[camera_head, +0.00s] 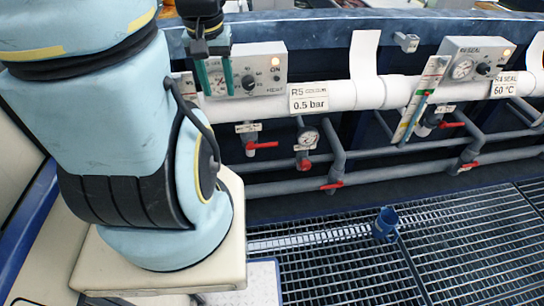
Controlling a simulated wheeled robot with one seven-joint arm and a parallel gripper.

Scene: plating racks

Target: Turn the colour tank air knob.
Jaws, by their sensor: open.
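A grey control box (266,62) hangs above the R5 sign (309,97), which reads 0.5 bar; the word beside R5 is too small to read surely. A dark knob (248,82) sits on its face, right of a gauge that my gripper partly covers. My gripper (217,92), with green fingers, is open and points down in front of the box's left part, left of the knob. I see no contact with the knob.
A white pipe (340,93) runs below the box. Red-handled valves (262,145) and a small gauge (308,136) hang under it. The R6 SEAL box (478,58) and a coloured strip (422,98) are at right.

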